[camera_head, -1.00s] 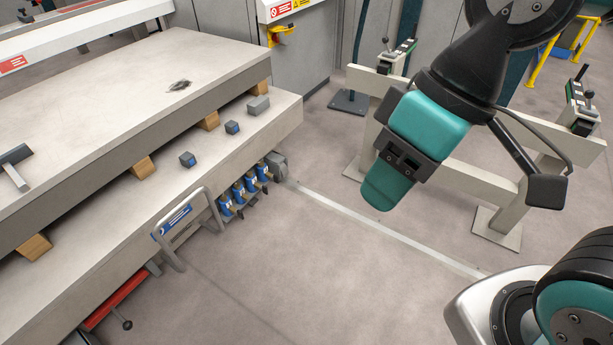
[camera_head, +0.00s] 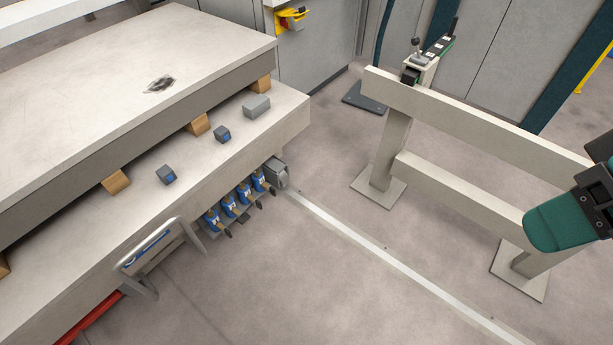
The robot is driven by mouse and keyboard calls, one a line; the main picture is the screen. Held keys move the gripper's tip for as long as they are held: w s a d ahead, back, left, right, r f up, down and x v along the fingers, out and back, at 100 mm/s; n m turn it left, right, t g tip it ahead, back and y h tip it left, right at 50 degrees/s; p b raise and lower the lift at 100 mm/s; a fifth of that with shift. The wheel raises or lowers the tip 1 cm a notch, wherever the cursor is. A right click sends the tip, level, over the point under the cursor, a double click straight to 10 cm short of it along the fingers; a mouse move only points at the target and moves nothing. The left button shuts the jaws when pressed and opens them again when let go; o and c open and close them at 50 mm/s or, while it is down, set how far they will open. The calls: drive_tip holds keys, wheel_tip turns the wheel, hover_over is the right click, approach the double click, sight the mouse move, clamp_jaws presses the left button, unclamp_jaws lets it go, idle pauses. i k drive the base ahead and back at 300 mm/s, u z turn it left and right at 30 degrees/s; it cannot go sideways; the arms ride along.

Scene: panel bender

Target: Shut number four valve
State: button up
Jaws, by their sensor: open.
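Several blue valves stand in a row on the side of the grey slab, low above the floor, in the head view. Their small black levers stick out below and to the right. The valve at the far right end of the row (camera_head: 259,181) is nearest a grey box-shaped fitting. The valve at the near left end (camera_head: 212,220) is closest to a metal handle frame. The numbers are too small to read.
A metal handle frame (camera_head: 150,250) stands left of the valves. Small grey blocks (camera_head: 222,134) and wooden spacers (camera_head: 197,124) sit on the slab ledge. A pale rail stand (camera_head: 470,120) is at the right. The floor between (camera_head: 300,270) is clear, with a white strip (camera_head: 380,255).

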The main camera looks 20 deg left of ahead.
sight(271, 190)
drive_tip(key=z, duration=0.05)
drive_tip(key=i, duration=1.3)
drive_tip(key=u, duration=0.35)
